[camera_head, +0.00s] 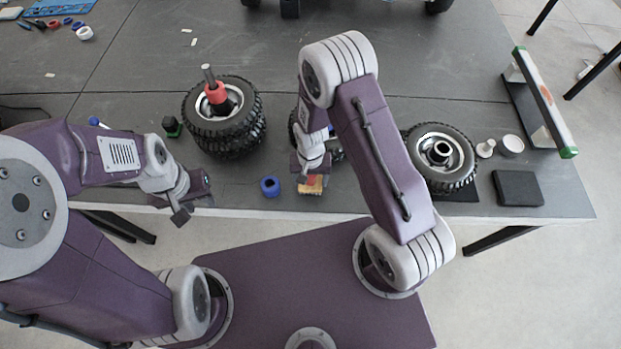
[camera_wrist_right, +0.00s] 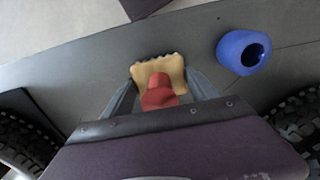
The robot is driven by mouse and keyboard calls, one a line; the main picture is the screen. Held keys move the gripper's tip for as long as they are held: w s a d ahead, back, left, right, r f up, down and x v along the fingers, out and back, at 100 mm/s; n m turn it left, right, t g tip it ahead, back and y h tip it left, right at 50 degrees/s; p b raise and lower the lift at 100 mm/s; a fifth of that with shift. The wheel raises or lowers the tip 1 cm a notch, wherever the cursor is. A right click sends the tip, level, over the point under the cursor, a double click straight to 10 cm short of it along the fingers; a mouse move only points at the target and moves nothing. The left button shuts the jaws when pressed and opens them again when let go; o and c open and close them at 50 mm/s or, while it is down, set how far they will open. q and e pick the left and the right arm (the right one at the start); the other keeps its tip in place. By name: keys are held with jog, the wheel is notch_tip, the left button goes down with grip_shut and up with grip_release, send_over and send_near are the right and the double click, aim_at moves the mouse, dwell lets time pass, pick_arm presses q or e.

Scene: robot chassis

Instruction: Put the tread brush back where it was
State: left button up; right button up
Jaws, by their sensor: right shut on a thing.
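The tread brush, with a tan, wavy-edged block and a red handle, is under my right gripper (camera_head: 311,176) near the table's front edge. Its tan block (camera_head: 311,188) shows in the head view. In the right wrist view the brush (camera_wrist_right: 158,74) sits between the two fingers of the right gripper (camera_wrist_right: 160,92), which is shut on it. Whether the block touches the table is not clear. My left gripper (camera_head: 191,206) hangs at the front edge, left of the brush, and seems empty. Its finger gap is unclear.
A blue ring (camera_head: 270,187) lies just left of the brush; it also shows in the right wrist view (camera_wrist_right: 243,52). Stacked tyres (camera_head: 228,140) with a red-collared post stand behind left. A tyre with a wheel (camera_head: 458,180), a black block (camera_head: 517,188) and a green-ended bar (camera_head: 545,104) are right.

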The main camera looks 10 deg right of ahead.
jog(key=o, duration=1.5)
jog(key=shift+f, duration=0.1)
jog(key=shift+c, duration=0.2)
jog(key=shift+w, duration=0.1)
